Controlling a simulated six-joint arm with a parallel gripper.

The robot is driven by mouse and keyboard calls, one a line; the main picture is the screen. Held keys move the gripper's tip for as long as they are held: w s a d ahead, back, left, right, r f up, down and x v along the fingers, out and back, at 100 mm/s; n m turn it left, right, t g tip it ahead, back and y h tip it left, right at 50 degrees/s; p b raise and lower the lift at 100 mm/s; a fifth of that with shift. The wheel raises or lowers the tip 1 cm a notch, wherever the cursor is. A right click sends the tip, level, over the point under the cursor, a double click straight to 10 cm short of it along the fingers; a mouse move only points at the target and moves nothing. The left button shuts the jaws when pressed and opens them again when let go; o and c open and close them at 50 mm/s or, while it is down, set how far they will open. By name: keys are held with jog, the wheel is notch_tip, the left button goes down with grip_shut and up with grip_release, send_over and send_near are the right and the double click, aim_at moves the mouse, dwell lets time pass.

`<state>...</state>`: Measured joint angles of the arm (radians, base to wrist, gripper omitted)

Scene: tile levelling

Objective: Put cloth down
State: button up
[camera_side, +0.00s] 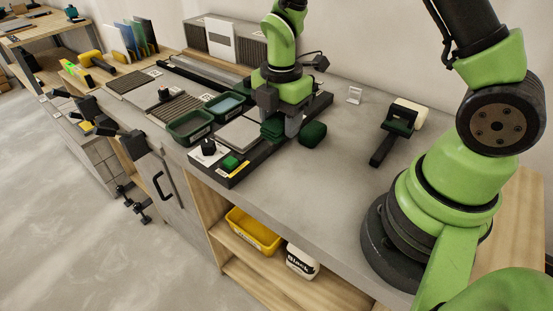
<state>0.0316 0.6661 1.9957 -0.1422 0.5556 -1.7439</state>
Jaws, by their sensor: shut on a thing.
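My gripper (280,116) points down over the workbench and is shut on a dark green cloth (272,130). The cloth sits at the right end of a grey tile (238,134) in a dark tray (232,178). I cannot tell whether the cloth touches the tile or hangs just above it. Another dark green, rounded piece (313,134) lies on the bench just right of my gripper, apart from it.
Two green tubs (190,127) stand left of the tile, one with bluish contents. A small black knob-topped item (208,147) is near the front edge. A dark tool with a white roll (408,112) lies at the right.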

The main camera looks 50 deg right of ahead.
send_over(265, 184)
notch_tip(265, 184, down, 5)
jog(key=shift+s+r, duration=0.1)
jog(key=shift+f, duration=2.5)
jog(key=shift+f, duration=0.15)
jog(key=o, duration=0.6)
jog(key=shift+o, duration=0.2)
